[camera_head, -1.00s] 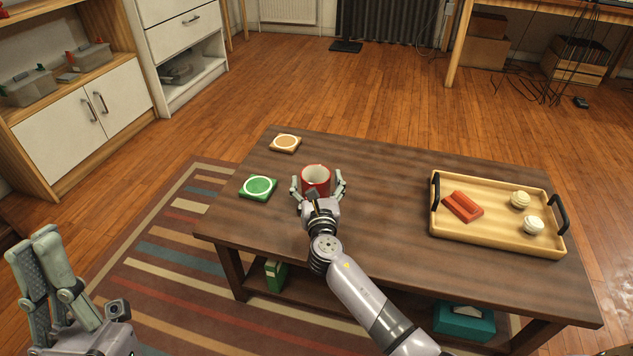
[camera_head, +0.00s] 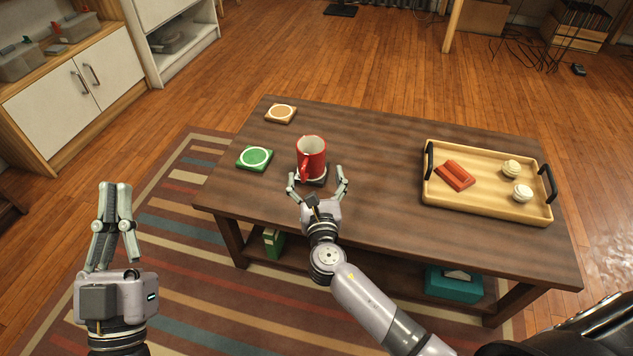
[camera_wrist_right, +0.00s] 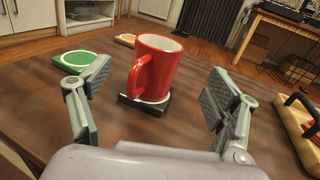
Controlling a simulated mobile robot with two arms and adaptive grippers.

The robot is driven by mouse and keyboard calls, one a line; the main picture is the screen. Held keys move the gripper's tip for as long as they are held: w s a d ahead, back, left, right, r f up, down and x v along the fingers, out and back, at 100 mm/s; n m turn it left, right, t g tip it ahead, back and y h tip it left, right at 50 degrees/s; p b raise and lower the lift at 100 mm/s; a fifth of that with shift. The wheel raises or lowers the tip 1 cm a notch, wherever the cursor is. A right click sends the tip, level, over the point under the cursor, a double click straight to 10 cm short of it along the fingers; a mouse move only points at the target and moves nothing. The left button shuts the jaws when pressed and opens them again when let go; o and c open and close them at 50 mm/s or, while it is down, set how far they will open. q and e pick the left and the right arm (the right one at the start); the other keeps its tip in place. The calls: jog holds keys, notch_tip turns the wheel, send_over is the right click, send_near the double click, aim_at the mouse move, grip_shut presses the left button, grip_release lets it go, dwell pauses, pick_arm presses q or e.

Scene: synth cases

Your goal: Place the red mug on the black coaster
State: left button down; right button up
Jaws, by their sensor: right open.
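The red mug (camera_head: 312,158) stands upright on the black coaster (camera_head: 316,182), its handle towards me. In the right wrist view the mug (camera_wrist_right: 157,70) rests on the coaster (camera_wrist_right: 138,106), whose middle is hidden under it. My right gripper (camera_head: 317,180) is open and empty on the near side of the mug. In the right wrist view its fingers (camera_wrist_right: 150,103) are spread wide to either side, apart from the mug. My left gripper (camera_head: 114,188) is shut and empty, over the striped rug left of the table.
A green coaster (camera_head: 255,157) lies left of the mug, and a tan coaster (camera_head: 281,113) farther back. A wooden tray (camera_head: 490,205) with a red item and two pale round items is at the right. The table (camera_head: 385,180) is bare between mug and tray.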

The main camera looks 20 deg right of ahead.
jog(key=s+a+r+m+y, duration=0.6)
jog(key=s+m, duration=0.2)
jog(key=m, duration=0.5)
pick_arm(q)
jog(key=shift+w+f+g, duration=0.3)
jog(key=shift+f+g, duration=0.05)
jog(key=shift+f, duration=0.15)
jog(key=shift+w+f+g, duration=0.25)
jog(key=shift+f+g, duration=0.1)
jog(key=shift+f, duration=0.1)
pick_arm(e)
jog(key=s+r+m+t+y, duration=0.2)
jog(key=s+r+m, duration=0.2)
jog(key=r+m, duration=0.4)
jog(key=s+r+m+t+y, duration=0.2)
jog(key=s+r+m, duration=0.3)
jog(key=r+m, duration=0.4)
jog(key=shift+d+r+m+t, duration=0.25)
jog(key=shift+r+m+t, duration=0.05)
jog(key=shift+t, duration=0.2)
